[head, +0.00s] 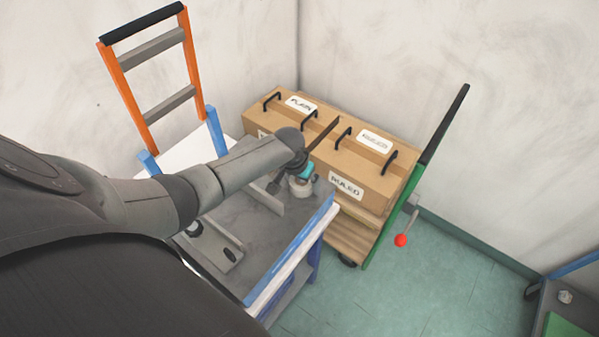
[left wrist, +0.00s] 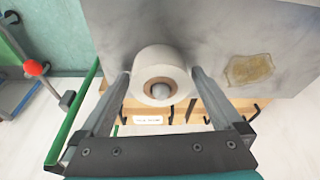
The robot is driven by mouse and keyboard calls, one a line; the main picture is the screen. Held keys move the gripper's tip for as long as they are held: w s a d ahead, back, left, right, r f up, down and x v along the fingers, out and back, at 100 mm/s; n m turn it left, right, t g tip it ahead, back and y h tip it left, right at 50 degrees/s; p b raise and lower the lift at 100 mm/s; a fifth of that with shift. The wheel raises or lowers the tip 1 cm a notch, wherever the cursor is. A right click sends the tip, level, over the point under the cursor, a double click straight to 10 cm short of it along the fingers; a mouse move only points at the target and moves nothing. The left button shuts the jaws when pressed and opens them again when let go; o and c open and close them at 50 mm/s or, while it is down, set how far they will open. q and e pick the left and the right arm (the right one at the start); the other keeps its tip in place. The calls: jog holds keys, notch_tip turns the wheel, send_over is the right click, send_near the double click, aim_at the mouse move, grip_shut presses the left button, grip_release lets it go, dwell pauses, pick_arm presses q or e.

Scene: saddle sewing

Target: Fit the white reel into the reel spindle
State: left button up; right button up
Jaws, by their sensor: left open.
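The white reel (left wrist: 146,58) has a brown core, with a rounded grey knob (left wrist: 160,91) showing in its hole. It is at the grey worktop (left wrist: 215,30). In the head view the reel (head: 300,188) is near the worktop's right side, partly hidden by my left gripper (head: 296,176). In the left wrist view my left gripper (left wrist: 160,74) is open, with one finger on each side of the reel. I cannot tell whether the fingers touch it. I cannot clearly make out a separate reel spindle. My right gripper is not in view.
Cardboard boxes (head: 345,160) with black handles stand on a green-handled trolley (head: 375,230) beyond the bench. A flat plate with a slot (head: 222,252) lies on the worktop. A red ball-topped lever (head: 401,240) is at right. Open floor (head: 400,295) lies right of the bench.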

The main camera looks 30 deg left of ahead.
pick_arm(q)
jog(key=p+v, duration=0.3)
jog(key=v, duration=1.2)
jog(key=shift+s, duration=0.15)
